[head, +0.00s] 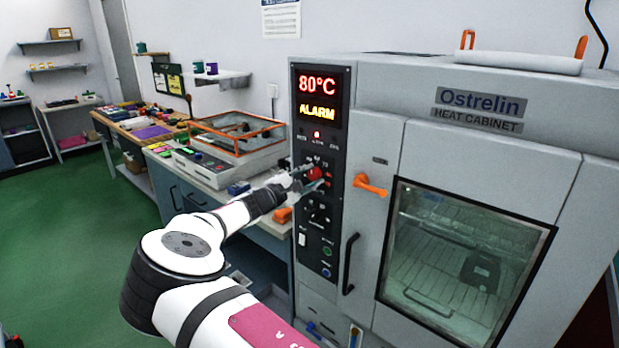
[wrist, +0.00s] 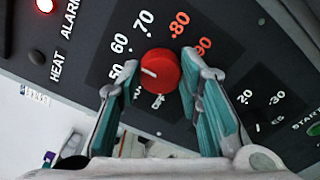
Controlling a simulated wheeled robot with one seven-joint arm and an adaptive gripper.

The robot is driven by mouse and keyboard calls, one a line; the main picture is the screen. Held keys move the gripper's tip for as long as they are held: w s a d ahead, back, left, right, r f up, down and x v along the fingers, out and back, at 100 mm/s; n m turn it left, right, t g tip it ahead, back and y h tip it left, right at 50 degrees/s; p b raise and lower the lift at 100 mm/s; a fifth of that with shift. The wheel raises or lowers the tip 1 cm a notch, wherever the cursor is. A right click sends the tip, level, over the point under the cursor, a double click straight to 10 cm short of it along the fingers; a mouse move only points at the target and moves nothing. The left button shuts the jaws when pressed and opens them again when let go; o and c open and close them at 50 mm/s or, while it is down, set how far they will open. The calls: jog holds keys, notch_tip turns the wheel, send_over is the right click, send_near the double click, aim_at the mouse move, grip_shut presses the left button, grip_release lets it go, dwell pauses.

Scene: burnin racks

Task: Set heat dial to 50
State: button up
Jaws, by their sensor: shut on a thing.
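The heat dial is a red round knob (wrist: 160,75) on the dark control panel (wrist: 240,62), with a white pointer line on its face. In the wrist view the pointer aims left, towards the 50 mark (wrist: 116,71); the finger partly covers that area, so the exact setting is hard to read. My gripper (wrist: 161,88) is shut on the dial, with one teal-padded finger on each side. In the head view the dial (head: 315,173) shows red at my gripper (head: 308,179). The display (head: 318,97) reads 80°C and ALARM.
An orange door latch (head: 370,185) and a black door handle (head: 349,263) lie right of the panel. A second dial (head: 318,217) sits below the heat dial. A red lamp (wrist: 44,5) is lit. A bench with an orange-framed case (head: 238,132) stands to the left.

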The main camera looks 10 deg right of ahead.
jog(key=n, duration=0.3)
jog(key=shift+n, duration=2.1)
jog(key=o, duration=1.2)
jog(key=shift+c, duration=0.2)
jog(key=shift+a, duration=0.1)
jog(key=v, duration=1.2)
